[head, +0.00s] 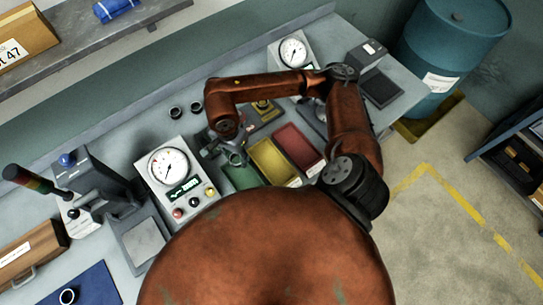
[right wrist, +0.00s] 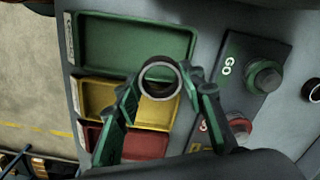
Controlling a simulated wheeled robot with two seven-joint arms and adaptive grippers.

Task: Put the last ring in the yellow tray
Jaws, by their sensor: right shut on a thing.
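My right gripper (head: 232,156) reaches over the row of trays from the right. In the right wrist view its green fingers (right wrist: 166,92) are shut on a dark metal ring (right wrist: 160,64), held above the trays. The ring shows over the edge between the green tray (right wrist: 135,18) and the yellow tray (right wrist: 97,82). The yellow tray also shows in the head view (head: 272,158), between the green tray (head: 240,179) and the red tray (head: 298,148). The visible parts of the yellow tray look empty. The gripper hides part of it in the right wrist view. My left gripper is not in view.
Two dark rings (head: 175,112) stand on the bench behind the gauge box (head: 167,170). Another ring (head: 67,296) lies on the blue mat (head: 95,285). A green GO button (right wrist: 263,76) and a red button (right wrist: 238,127) sit beside the trays. A blue drum (head: 450,45) stands right.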

